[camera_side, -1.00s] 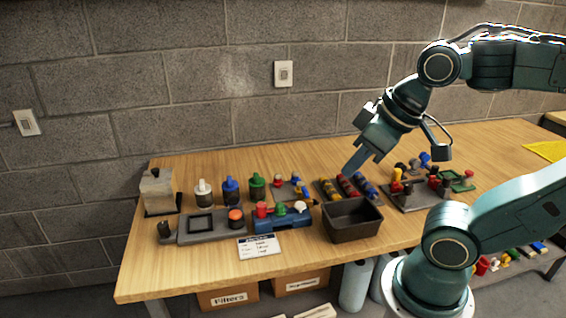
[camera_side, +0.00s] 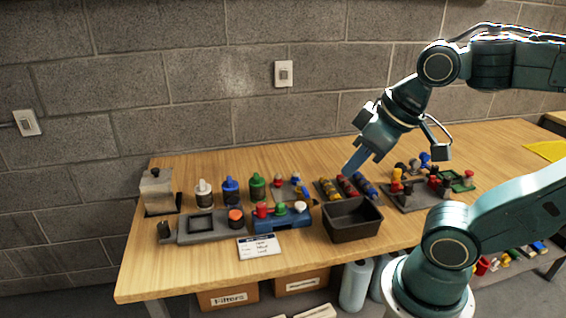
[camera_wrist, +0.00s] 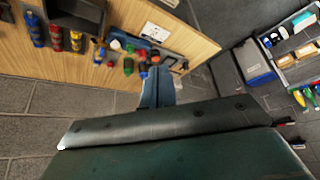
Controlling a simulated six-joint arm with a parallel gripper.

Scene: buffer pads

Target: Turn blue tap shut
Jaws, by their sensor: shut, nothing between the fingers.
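A small plate (camera_side: 290,190) left of middle also bears red and blue knobs. I cannot tell which of these is the blue tap, nor how its handle is turned. My gripper (camera_side: 350,168) is shut and empty, held above the table just behind the dark bin. It also shows in the wrist view (camera_wrist: 157,80), its fingers together and touching nothing that I can see.
A dark open bin (camera_side: 352,232) stands at the front, with a rack of yellow, red and blue cylinders (camera_side: 347,187) behind it. White, blue and green bottles (camera_side: 230,191) stand at left. A blue block (camera_side: 283,223) and a label card (camera_side: 259,247) are in front.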

